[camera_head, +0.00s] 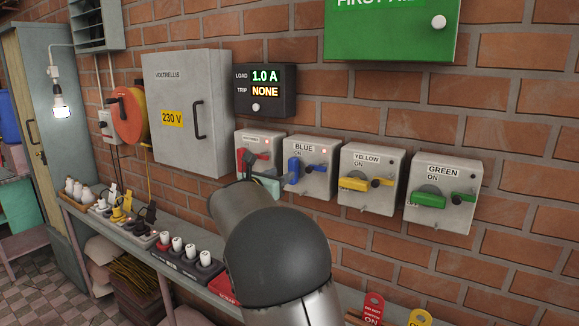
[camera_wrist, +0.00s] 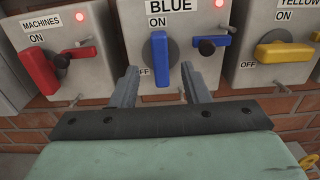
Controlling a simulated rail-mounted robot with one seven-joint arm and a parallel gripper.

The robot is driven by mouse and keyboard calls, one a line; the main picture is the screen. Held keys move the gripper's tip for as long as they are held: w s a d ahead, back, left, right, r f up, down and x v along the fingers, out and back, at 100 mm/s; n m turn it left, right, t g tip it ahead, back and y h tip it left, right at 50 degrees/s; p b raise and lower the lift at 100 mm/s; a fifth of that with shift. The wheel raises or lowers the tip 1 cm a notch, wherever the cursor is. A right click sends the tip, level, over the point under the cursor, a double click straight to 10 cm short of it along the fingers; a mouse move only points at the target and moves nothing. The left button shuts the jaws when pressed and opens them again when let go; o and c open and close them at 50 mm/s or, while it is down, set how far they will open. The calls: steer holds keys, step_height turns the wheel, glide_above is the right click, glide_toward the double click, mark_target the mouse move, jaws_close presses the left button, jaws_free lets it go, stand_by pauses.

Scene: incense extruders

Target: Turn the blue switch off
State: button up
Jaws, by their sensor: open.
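The blue switch is a grey wall box (camera_head: 310,192) labelled BLUE, with a blue handle (camera_head: 292,171) on its front. In the wrist view the handle (camera_wrist: 160,55) stands upright between the ON mark above and the OFF mark at its lower left. A red light (camera_wrist: 219,4) glows at the box's top right. A smaller blue lever with a black knob (camera_wrist: 207,47) sits right of the handle. My gripper (camera_wrist: 159,72) is open, its fingers reaching toward the box on either side of the handle's lower part. I cannot tell whether they touch it.
The red machines switch (camera_wrist: 62,57) is close on the left, the yellow switch (camera_wrist: 283,55) on the right, and the green switch (camera_head: 430,200) farther right. A display (camera_head: 264,91) above reads 1.0 A and NONE. A shelf (camera_head: 140,253) with plugs runs below.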

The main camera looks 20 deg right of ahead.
mark_target(291, 169)
steer(key=p+x, duration=0.1)
steer(key=x, duration=0.5)
jaws_close()
